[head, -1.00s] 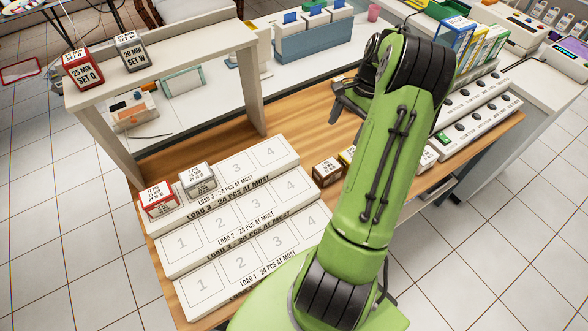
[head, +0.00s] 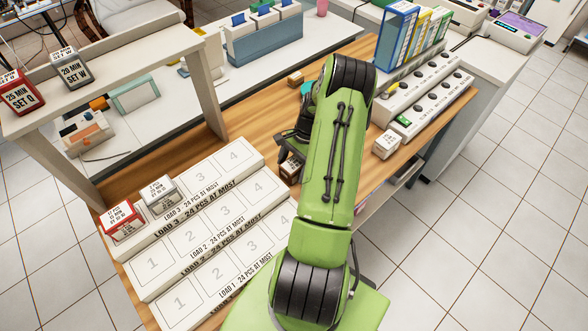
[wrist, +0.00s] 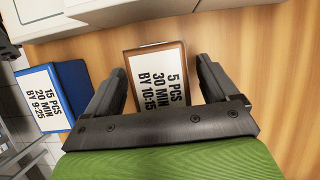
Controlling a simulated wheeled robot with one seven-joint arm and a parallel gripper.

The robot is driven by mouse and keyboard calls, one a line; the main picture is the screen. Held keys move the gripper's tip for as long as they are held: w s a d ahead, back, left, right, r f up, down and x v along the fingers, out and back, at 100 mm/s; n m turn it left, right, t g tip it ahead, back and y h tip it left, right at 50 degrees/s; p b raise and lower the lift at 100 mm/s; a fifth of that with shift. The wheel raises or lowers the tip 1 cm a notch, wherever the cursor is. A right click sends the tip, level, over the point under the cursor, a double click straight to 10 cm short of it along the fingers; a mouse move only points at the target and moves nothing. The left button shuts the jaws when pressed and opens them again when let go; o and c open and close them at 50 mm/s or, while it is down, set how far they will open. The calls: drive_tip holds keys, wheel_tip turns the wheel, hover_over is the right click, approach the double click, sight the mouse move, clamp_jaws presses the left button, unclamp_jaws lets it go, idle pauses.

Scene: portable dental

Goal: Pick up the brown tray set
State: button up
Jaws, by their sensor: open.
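The brown tray set (wrist: 157,70) shows in the wrist view as a block with a brown rim and a white label reading "5 PCS 30 MIN BY 10:15". In the head view it (head: 290,170) stands on the wooden counter, right of the stepped rack and partly hidden by my arm. My gripper (wrist: 162,75) is open, with one finger at each side of the block. I cannot tell whether either finger touches. My gripper also shows in the head view (head: 287,148).
A blue labelled block (wrist: 50,95) lies left of my gripper in the wrist view. The stepped white load rack (head: 205,240) holds a red (head: 121,220) and a grey set (head: 160,195). A white block (head: 387,144) and a switch panel (head: 425,95) are to the right.

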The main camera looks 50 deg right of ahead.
sight(292, 164)
drive_tip(key=shift+a+f, duration=0.15)
drive_tip(key=shift+f, duration=0.25)
drive_tip(key=c, duration=1.2)
drive_tip(key=shift+r, duration=0.15)
wheel_tip(292, 164, up, 10)
drive_tip(key=shift+f+p, duration=0.1)
drive_tip(key=shift+p, duration=0.55)
